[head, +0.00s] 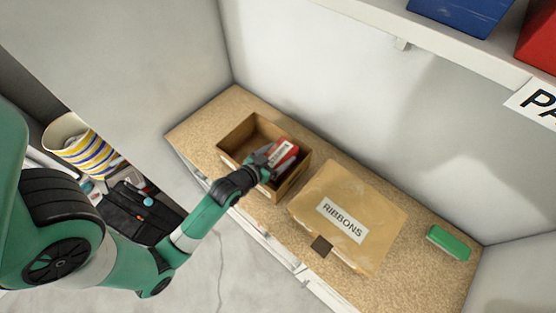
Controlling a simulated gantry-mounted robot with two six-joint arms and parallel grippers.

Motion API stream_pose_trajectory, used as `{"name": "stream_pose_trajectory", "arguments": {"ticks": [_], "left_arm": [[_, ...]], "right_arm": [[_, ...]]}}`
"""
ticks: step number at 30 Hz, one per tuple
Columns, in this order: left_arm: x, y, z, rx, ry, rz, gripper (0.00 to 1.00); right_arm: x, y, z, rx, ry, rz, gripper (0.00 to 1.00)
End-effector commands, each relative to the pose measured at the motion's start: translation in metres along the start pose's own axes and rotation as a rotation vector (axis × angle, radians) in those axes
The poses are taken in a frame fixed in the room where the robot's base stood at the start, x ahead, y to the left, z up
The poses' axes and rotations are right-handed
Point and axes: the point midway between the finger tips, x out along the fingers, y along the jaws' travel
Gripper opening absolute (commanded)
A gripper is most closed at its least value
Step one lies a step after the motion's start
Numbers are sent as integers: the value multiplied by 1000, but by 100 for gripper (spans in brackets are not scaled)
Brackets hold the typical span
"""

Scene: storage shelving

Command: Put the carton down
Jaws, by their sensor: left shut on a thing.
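My left gripper (268,166) is shut on a small red and white carton (285,156) with dark print on its label. The carton is tilted and is over or partly inside an open brown cardboard box (222,159), at its right end. I cannot tell whether the carton touches the box's floor or wall. The gripper and forearm hide part of the carton and the box's near side. My right gripper is not in view.
A closed box labelled RIBBONS (368,199) stands right of the open box. A green object (449,243) lies at the board's right end. A white shelf (455,45) overhangs at upper right. Bare board (425,275) shows between the RIBBONS box and the green object.

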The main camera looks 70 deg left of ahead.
Motion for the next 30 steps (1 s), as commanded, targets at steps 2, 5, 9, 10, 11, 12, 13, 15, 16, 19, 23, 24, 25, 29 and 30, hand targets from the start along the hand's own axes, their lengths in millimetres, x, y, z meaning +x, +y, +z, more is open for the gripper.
{"name": "stream_pose_trajectory", "arguments": {"ticks": [2, 5, 9, 10, 11, 12, 13, 15, 16, 19, 23, 24, 25, 29, 30], "left_arm": [[6, 0, 16, 0, -6, 0, 21], [12, 0, 30, 0, -4, 0, 21], [13, 0, 33, 0, -1, 0, 21], [13, 0, 33, 0, 0, 0, 21], [13, 0, 33, 0, 0, 0, 21], [13, 0, 33, 0, 0, 0, 21], [13, 0, 33, 0, 0, 0, 21], [14, 0, 34, 0, -1, 0, 21], [14, 0, 36, 0, -1, 0, 21], [14, 0, 36, 0, -2, 0, 100], [14, 0, 36, 0, -3, 0, 100], [14, 0, 36, 0, -3, 0, 100], [14, 0, 36, 0, -3, 0, 100], [10, 0, 33, 0, -3, 0, 100], [5, 0, 33, 0, -2, 0, 100]], "right_arm": [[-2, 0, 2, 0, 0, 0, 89], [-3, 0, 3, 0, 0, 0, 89], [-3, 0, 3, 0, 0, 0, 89], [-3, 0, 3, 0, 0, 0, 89], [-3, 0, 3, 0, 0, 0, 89], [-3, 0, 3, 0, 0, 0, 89], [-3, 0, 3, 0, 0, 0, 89], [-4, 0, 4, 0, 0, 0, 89], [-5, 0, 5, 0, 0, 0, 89], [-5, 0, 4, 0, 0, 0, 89], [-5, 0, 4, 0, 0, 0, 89], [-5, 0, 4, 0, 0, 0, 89], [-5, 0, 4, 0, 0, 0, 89], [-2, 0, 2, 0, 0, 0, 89], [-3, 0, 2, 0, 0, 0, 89]]}}
